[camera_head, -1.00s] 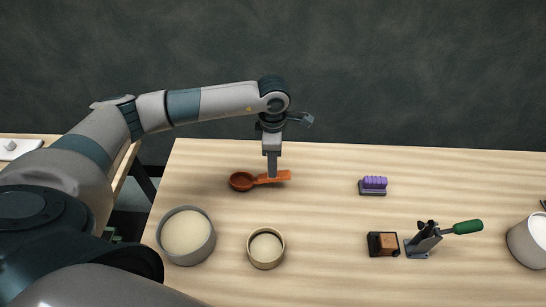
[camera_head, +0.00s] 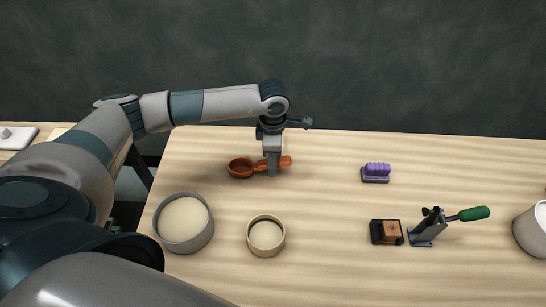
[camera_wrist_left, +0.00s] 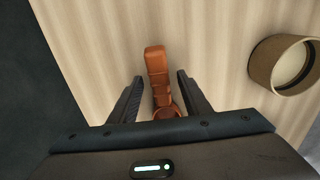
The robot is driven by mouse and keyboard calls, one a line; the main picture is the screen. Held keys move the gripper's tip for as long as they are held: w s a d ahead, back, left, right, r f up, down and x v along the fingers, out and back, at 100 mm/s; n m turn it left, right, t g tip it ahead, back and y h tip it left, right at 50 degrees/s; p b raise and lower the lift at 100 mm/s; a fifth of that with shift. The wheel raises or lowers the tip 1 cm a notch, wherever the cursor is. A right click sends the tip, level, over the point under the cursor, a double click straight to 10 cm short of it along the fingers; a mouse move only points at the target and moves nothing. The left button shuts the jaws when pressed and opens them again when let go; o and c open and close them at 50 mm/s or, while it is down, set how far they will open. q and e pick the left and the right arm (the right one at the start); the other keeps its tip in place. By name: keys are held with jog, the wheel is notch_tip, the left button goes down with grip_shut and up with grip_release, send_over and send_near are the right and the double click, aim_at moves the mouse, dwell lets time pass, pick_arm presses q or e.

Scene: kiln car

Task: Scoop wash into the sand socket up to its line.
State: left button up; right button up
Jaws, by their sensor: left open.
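An orange-brown scoop (camera_head: 243,168) lies on the table, its bowl to the left and its handle to the right. My left gripper (camera_head: 272,172) points down at the scoop's handle. In the left wrist view the open fingers of my left gripper (camera_wrist_left: 155,98) stand on either side of the scoop handle (camera_wrist_left: 157,72), with gaps between. A grey round tub (camera_head: 209,232) holds pale material, likely the wash. A smaller tan ring-shaped container (camera_head: 281,245), possibly the sand socket, stands to its right with pale content; it also shows in the left wrist view (camera_wrist_left: 258,68). No line on it is readable.
A purple-topped block (camera_head: 376,171), a dark block with a wooden piece (camera_head: 386,232) and a green-handled clamp (camera_head: 430,226) stand to the right. A white container (camera_head: 530,230) is at the right edge. The middle of the table is clear.

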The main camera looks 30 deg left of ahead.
pick_arm(q)
jog(key=shift+f+b, duration=0.5)
jog(key=shift+f, duration=0.7)
grip_shut()
jog(key=shift+r, duration=0.2)
jog(key=shift+r+p, duration=0.7)
jog(key=shift+r, duration=0.65)
jog(key=shift+r+p, duration=0.75)
jog(key=shift+r, duration=1.2)
